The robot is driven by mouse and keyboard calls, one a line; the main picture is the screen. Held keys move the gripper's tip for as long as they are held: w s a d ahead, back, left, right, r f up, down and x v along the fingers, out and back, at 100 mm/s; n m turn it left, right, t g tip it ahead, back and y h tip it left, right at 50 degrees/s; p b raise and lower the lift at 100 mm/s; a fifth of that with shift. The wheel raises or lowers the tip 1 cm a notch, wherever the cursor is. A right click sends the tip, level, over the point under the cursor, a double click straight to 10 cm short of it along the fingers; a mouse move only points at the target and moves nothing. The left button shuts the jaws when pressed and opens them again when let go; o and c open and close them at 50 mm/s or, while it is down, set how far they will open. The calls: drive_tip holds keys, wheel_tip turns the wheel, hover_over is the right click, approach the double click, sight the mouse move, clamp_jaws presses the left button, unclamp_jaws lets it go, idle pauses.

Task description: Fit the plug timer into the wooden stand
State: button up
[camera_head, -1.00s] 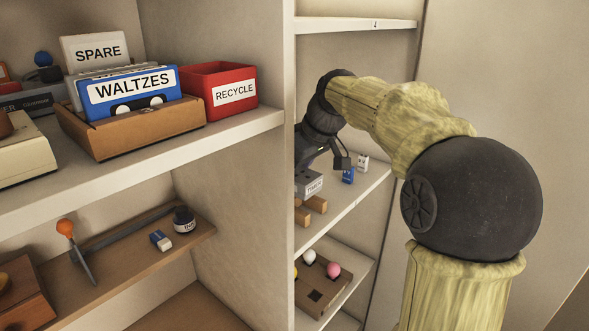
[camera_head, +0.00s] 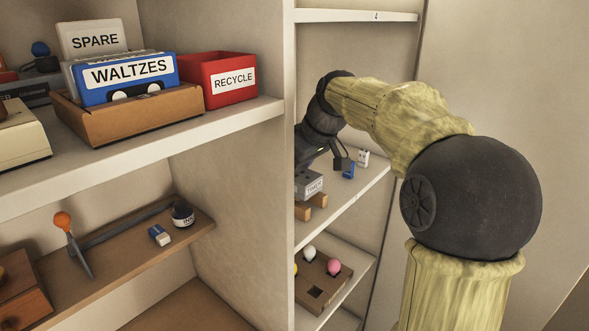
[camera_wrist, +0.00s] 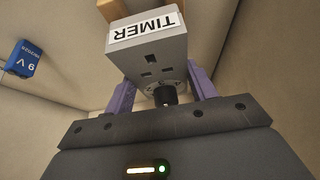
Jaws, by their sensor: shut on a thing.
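The plug timer (camera_head: 311,187) is a grey box with a white TIMER label. In the wrist view the timer (camera_wrist: 155,58) has socket slots on the face toward the camera. My gripper (camera_wrist: 162,90) is shut on it, with purple fingers on both sides of its lower end, around a dark round part. The wooden stand (camera_head: 318,201) shows as light brown wooden pieces on the white shelf, just below the timer. In the wrist view parts of the stand (camera_wrist: 112,9) show behind the timer's far end. I cannot tell whether timer and stand touch. My fingers are hidden in the head view.
A blue block (camera_head: 348,171) and a white block (camera_head: 363,158) stand behind the stand on the same shelf (camera_head: 350,192). A tall upright panel (camera_head: 270,180) stands left of it. A brown holder (camera_head: 325,280) with coloured balls sits on the shelf below.

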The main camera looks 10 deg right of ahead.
drive_tip(key=o, duration=1.4)
drive_tip(key=shift+f, duration=0.1)
drive_tip(key=shift+r+p, duration=3.1)
drive_tip(key=shift+r, duration=0.45)
